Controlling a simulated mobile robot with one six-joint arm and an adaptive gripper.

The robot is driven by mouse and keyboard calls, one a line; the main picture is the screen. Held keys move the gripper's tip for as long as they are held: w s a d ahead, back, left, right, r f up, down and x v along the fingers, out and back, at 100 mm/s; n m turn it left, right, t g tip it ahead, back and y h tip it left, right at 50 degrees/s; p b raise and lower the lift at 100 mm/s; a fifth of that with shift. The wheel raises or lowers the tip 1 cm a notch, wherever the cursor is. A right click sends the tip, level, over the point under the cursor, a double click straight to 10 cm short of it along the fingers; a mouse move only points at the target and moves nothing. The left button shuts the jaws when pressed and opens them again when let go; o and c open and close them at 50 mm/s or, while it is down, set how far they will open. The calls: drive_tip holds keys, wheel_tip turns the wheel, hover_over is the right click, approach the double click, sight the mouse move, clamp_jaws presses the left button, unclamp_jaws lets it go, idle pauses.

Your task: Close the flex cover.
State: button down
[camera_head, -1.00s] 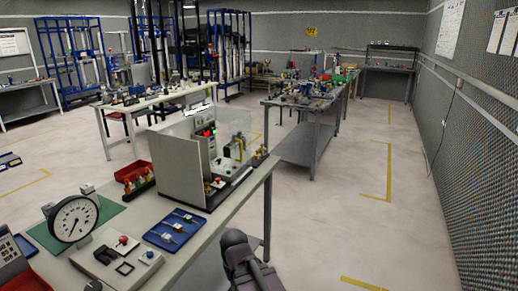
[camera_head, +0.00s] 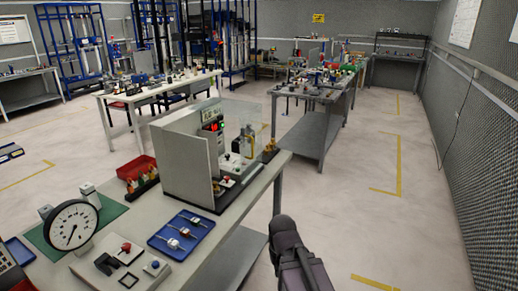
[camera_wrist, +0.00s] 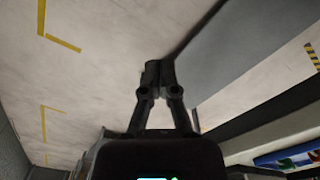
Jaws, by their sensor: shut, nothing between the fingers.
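Bare floor and a grey surface lie behind the tips. In the head view a dark part of my arm shows at the bottom, right of the table, apart from the enclosure; my fingertips cannot be made out there.
The near table (camera_head: 215,215) also carries a dial gauge (camera_head: 70,226), a blue tray (camera_head: 181,236), a red bin (camera_head: 134,168) and a plate with buttons (camera_head: 122,262). A grey bench (camera_head: 318,130) stands farther back. Floor between the tables and the right wall is clear.

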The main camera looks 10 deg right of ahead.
drive_tip(key=shift+d, duration=0.2)
drive_tip(key=w+a+r+m+t+y+p, duration=0.15)
drive_tip(key=w+r+t+y, duration=0.25)
drive_tip(key=w, duration=0.7)
drive_tip(key=w+a+r+m+t+y, duration=0.2)
drive_tip(key=w+a+r+t+y, duration=0.15)
drive_tip(key=w, duration=0.65)
drive_tip(key=w+d+r+m+t, duration=0.9)
drive_tip(key=w+d+r, duration=0.3)
drive_tip(key=w, duration=0.4)
drive_tip(key=shift+d+r+m+p, duration=0.35)
drive_tip(key=shift+r+m, duration=0.1)
drive_tip(key=shift+r, duration=0.2)
drive_tip(key=shift+w+a+h, duration=0.1)
drive_tip(key=shift+w+h, duration=0.1)
drive_tip(key=shift+h, duration=0.05)
